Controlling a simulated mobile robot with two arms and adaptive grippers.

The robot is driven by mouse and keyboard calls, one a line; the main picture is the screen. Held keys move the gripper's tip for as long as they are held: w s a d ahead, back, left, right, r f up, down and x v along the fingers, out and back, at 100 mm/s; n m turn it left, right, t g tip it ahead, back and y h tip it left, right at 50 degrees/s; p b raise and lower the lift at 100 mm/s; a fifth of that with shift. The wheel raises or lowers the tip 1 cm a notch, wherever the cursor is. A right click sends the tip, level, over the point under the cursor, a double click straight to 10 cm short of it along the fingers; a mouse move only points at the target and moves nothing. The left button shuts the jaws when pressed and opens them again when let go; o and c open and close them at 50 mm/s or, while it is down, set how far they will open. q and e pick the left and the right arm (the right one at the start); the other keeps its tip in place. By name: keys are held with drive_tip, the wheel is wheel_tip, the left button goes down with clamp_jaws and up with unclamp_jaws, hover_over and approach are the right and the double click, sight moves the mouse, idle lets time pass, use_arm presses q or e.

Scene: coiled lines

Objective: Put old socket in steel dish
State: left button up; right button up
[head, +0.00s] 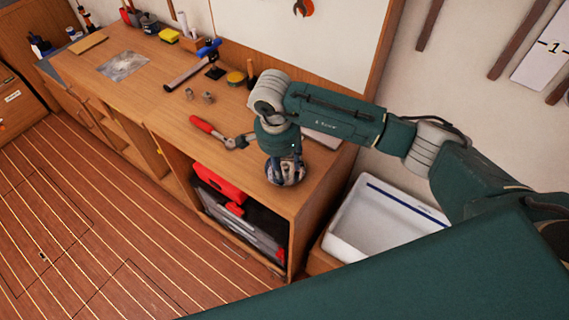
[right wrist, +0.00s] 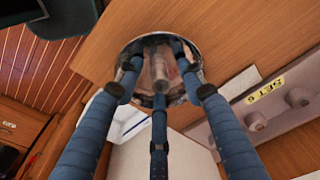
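The steel dish (head: 287,180) is on the workbench near its right end, mostly hidden by my right gripper (head: 285,163) above it. In the right wrist view the round, shiny dish (right wrist: 137,47) lies beyond my right gripper's blue fingers (right wrist: 158,68). A grey cylindrical socket (right wrist: 158,63) shows inside the dish's outline, between the fingertips. The fingers are spread around it with gaps at its sides. I cannot tell if its lower end touches the dish. Two small metal sockets (head: 208,97) (head: 189,94) stand on the bench. My left gripper is out of view.
A red-handled ratchet (head: 208,129) lies left of the dish. A grey rail labelled SET 6 (right wrist: 240,108) with sockets lies beside the dish. A white bin (head: 385,222) stands right of the bench.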

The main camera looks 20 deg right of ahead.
sight(285, 169)
drive_tip(key=shift+r, duration=0.1)
idle(0.4)
wheel_tip(285, 169, up, 7)
drive_tip(key=p, duration=0.3)
idle(0.4)
